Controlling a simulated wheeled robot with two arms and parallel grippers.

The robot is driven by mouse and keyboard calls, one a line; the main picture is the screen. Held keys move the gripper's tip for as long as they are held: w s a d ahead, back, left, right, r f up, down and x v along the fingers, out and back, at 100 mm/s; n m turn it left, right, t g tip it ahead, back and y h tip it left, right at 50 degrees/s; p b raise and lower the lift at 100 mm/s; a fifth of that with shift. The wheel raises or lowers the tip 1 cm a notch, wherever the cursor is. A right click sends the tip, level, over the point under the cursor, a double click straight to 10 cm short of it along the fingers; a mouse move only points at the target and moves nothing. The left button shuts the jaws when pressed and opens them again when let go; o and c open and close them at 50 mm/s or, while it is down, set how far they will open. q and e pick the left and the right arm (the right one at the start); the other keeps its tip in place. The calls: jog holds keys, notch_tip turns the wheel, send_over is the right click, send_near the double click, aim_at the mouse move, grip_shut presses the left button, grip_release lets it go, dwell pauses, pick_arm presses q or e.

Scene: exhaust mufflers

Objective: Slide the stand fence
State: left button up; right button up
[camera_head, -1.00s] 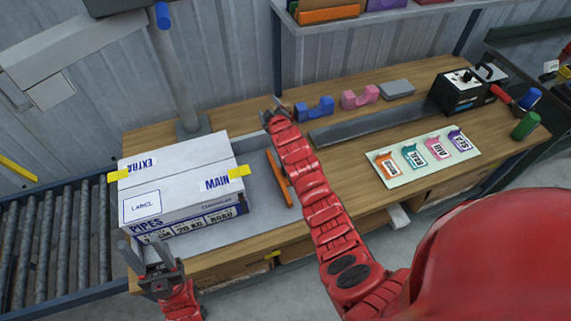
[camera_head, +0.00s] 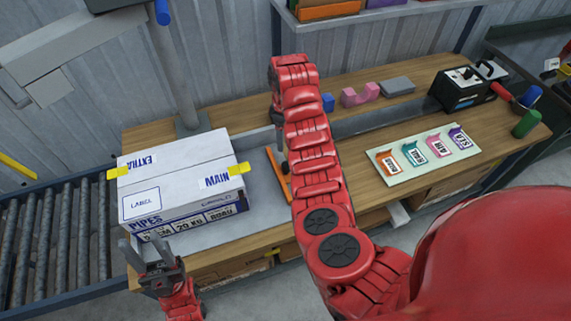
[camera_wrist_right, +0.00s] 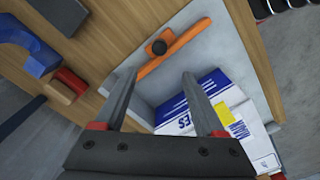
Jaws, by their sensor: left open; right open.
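The stand fence (camera_head: 275,176) is an orange bar on the grey stand (camera_head: 258,198), right of the white box. In the right wrist view the fence (camera_wrist_right: 187,40) lies diagonally with a round black knob (camera_wrist_right: 159,47) at its middle. My right gripper (camera_wrist_right: 159,74) is open and empty above the stand, its fingertips pointing towards the fence and knob; I cannot tell the remaining gap. In the head view my right arm mostly hides this gripper. My left gripper (camera_head: 143,246) is open and empty at the bench's front left, before the box.
The white box (camera_head: 180,180) with yellow tabs stands on the grey stand. Blue (camera_head: 328,103) and pink (camera_head: 360,96) blocks lie at the back. A label card (camera_head: 425,156) and black device (camera_head: 465,90) are at right. A roller conveyor (camera_head: 55,240) is at left.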

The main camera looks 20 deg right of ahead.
jog(key=b, duration=0.6)
send_over(285, 164)
notch_tip(285, 164, down, 9)
jog(key=shift+d+f, duration=0.1)
jog(key=shift+f+p, duration=0.25)
jog(key=shift+p, duration=0.85)
notch_tip(285, 164, down, 4)
jog(key=shift+s+r+p, duration=0.1)
jog(key=shift+r+p, duration=0.15)
jog(key=shift+p, duration=0.2)
jog(key=shift+f, duration=0.55)
grip_shut()
